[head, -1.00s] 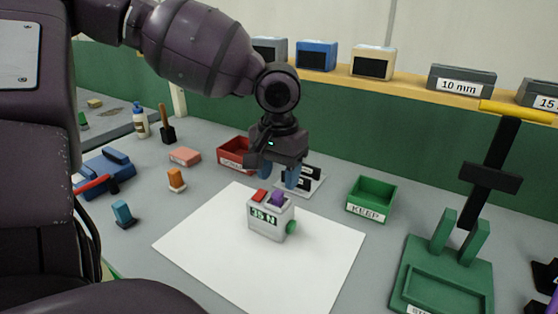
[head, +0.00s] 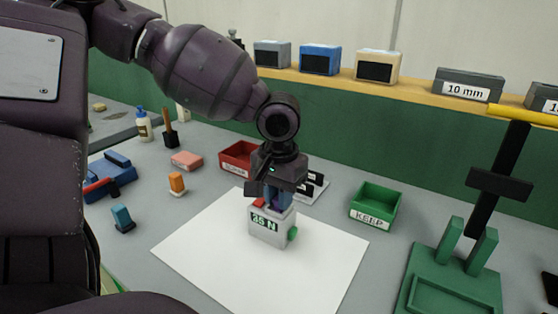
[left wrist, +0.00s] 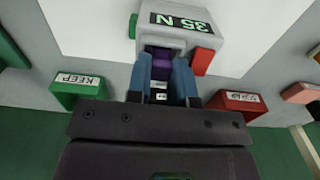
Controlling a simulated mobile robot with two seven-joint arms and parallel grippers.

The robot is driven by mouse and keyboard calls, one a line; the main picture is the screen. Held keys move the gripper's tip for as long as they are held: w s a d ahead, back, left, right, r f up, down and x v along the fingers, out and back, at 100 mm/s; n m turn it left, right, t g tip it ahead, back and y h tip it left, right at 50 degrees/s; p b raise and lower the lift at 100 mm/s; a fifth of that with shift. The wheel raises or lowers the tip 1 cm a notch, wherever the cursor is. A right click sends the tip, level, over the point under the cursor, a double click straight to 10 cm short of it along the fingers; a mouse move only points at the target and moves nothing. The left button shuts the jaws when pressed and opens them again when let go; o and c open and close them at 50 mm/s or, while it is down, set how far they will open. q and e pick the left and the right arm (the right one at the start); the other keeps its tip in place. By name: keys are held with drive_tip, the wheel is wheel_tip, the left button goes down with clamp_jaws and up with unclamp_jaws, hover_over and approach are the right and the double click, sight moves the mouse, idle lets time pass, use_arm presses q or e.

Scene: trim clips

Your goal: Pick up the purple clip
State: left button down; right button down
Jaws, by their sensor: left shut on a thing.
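The purple clip (head: 278,203) sits at the top of a small grey box (head: 266,236) labelled 35 N, mostly hidden by the fingers in the head view. In the left wrist view the purple clip (left wrist: 160,60) shows between two blue fingers. My left gripper (head: 277,198) points down over the box and is shut on the clip; it also shows in the left wrist view (left wrist: 162,68). The clip still appears to be at the box, and I cannot tell whether it is lifted at all. My right gripper is not in view.
The box stands on a white sheet (head: 200,248) and has a red block (left wrist: 202,61) beside the clip and a green knob (head: 292,233). A green KEEP bin (head: 375,208) is to the right, a red bin (head: 238,156) behind. A green stand (head: 455,270) is at far right.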

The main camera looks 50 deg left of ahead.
use_arm(q)
drive_tip(key=shift+r, duration=0.45)
wheel_tip(320, 180, up, 19)
drive_tip(key=p, duration=0.3)
drive_tip(key=shift+p, duration=0.35)
